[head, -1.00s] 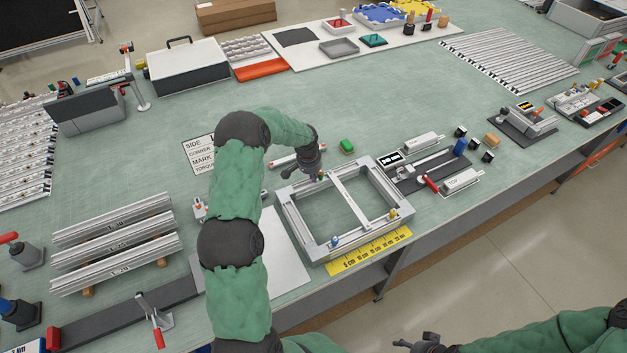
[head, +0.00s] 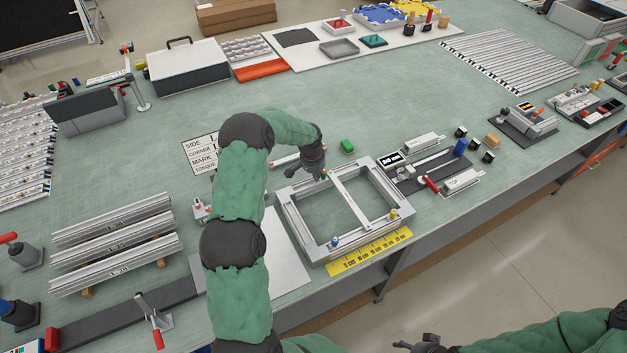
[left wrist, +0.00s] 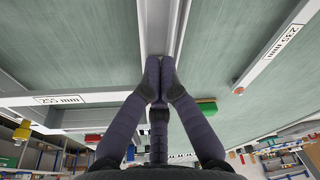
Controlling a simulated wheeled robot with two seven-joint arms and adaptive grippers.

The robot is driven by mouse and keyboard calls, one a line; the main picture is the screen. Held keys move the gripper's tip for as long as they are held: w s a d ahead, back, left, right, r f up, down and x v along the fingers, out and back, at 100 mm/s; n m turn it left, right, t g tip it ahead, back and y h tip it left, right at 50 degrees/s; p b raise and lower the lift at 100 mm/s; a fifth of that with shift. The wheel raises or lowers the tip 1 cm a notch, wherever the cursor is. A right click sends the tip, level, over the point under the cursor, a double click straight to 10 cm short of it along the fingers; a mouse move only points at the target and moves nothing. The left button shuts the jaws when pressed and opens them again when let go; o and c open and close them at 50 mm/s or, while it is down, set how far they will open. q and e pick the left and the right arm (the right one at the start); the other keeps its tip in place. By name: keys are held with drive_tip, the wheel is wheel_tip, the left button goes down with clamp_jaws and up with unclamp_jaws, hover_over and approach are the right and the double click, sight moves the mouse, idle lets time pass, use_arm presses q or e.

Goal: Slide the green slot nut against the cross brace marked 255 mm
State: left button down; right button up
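My left gripper (head: 322,176) is over the back rail of the silver frame (head: 300,233), just left of the back end of the cross brace (head: 352,197). In the left wrist view its fingertips (left wrist: 160,78) are together above the rail slot. The brace's 255 mm label (left wrist: 59,99) shows on the left there. The green slot nut (head: 325,171) is only a tiny green spot at the fingertips in the head view. In the wrist view the fingers hide it, and I cannot tell whether it touches the brace. My right gripper (head: 425,343) is at the bottom edge, its fingers unclear.
A blue nut (head: 335,240) and a yellow nut (head: 393,214) sit on the front rail. Behind the frame lie a green block (head: 347,146) and a loose bar marked 235 mm (left wrist: 281,42). A yellow ruler (head: 370,252) lies along the front.

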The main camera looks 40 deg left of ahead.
use_arm(q)
drive_tip(key=shift+s, duration=0.15)
drive_tip(key=shift+s+a, duration=0.25)
drive_tip(key=shift+s, duration=0.1)
wheel_tip(320, 180, up, 7)
drive_tip(key=p, duration=0.3)
idle(0.6)
idle(0.4)
